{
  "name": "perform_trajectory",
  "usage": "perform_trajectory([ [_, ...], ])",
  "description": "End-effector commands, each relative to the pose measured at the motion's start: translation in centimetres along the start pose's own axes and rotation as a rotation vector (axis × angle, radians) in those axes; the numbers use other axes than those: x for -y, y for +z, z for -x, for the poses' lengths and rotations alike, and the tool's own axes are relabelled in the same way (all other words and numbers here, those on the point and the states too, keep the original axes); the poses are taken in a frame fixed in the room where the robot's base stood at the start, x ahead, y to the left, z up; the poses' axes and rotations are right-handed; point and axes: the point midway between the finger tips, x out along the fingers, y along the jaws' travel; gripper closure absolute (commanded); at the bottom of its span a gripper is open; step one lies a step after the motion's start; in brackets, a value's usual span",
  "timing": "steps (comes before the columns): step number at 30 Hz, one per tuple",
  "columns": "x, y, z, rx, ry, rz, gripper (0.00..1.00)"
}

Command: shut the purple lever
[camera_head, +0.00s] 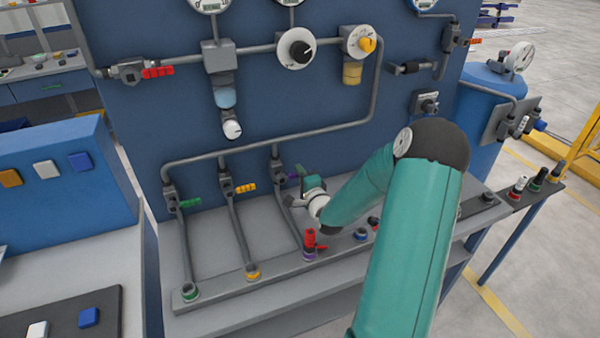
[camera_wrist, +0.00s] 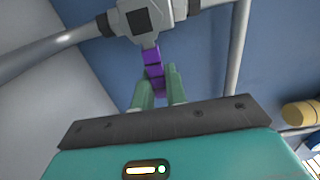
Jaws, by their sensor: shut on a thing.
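The purple lever (camera_wrist: 153,62) shows in the wrist view, hanging from a grey valve body (camera_wrist: 143,18) and pointing toward my gripper. My gripper (camera_wrist: 158,82) has its two green fingers on either side of the lever's end, shut on it. In the head view a small bit of the purple lever (camera_head: 294,176) shows just left of my gripper (camera_head: 301,174), at the valve on the third pipe from the left. My green arm reaches in from the lower right. The lever's end between the fingers is partly hidden.
A green lever (camera_head: 190,203) and a yellow lever (camera_head: 245,188) sit on the pipes to the left. Gauges and a black-and-white dial (camera_head: 297,48) are on the panel above.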

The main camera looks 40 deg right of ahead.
Motion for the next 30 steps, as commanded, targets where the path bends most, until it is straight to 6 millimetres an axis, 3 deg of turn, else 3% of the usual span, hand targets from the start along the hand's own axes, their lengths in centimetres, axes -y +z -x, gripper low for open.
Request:
perform_trajectory([
  [15, -0.30, 0.09, 0.09, 0.001, 0.004, -0.024, 1.00],
  [16, -0.30, 0.09, 0.09, 0.001, 0.004, -0.024, 0.81],
  [18, -0.28, 0.08, 0.08, 0.001, 0.004, -0.023, 0.67],
  [30, -0.18, 0.02, 0.60, 0.000, 0.001, -0.020, 0.65],
])
